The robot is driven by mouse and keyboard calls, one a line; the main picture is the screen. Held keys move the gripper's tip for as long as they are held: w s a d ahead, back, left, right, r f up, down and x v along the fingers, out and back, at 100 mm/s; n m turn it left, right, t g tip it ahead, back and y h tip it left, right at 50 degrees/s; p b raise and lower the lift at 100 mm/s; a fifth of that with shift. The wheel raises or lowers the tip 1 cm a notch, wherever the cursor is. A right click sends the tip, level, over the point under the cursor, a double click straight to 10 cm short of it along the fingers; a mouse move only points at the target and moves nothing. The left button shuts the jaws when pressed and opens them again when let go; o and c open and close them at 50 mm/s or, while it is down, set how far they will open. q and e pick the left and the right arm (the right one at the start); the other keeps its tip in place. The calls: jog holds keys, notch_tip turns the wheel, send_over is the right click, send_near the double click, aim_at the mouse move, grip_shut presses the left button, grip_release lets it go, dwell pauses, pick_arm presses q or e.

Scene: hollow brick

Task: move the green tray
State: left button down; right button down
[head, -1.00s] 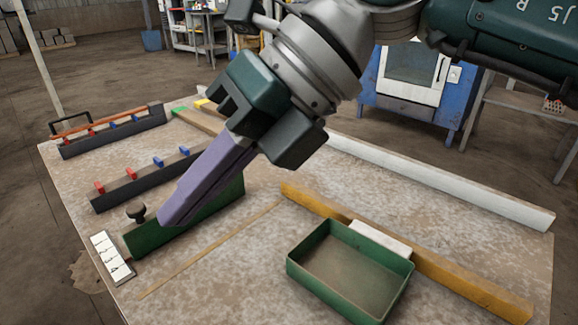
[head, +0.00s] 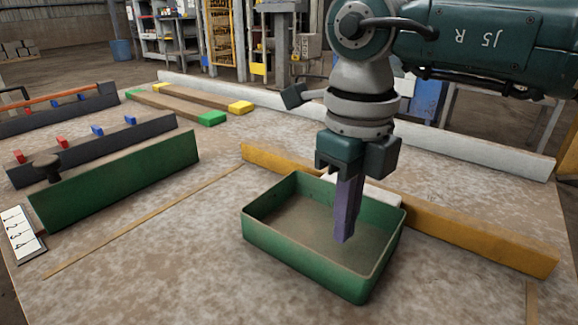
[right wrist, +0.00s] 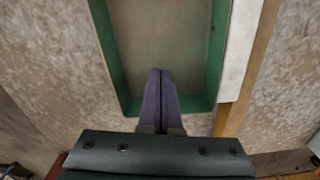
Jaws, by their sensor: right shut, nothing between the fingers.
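The green tray (head: 300,262) is an open, empty rectangular box on the table, right of the middle in the head view. It also shows in the right wrist view (right wrist: 107,60), running up from the fingertips. My right gripper (head: 343,238) points down with its purple fingers over or inside the tray; I cannot tell how deep they reach. The fingers are pressed together in the right wrist view (right wrist: 160,72), with nothing between them. My left gripper is not in view.
A yellow bar (head: 480,243) and a white block (head: 382,194) lie behind the tray. A green block with a dark knob (head: 120,178), dark rails (head: 95,150) and a numbered card (head: 20,235) are at the left.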

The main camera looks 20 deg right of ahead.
aim_at(366, 269)
jog(key=shift+s+d+f, duration=0.15)
jog(key=shift+s+f, duration=0.1)
jog(key=shift+f, duration=0.35)
pick_arm(q)
jog(key=shift+p, duration=0.3)
pick_arm(e)
jog(key=shift+s+d+r, duration=0.1)
jog(key=shift+s+d, duration=0.3)
jog(key=shift+s, duration=0.35)
jog(key=shift+s+d, duration=0.35)
jog(key=shift+s, duration=0.4)
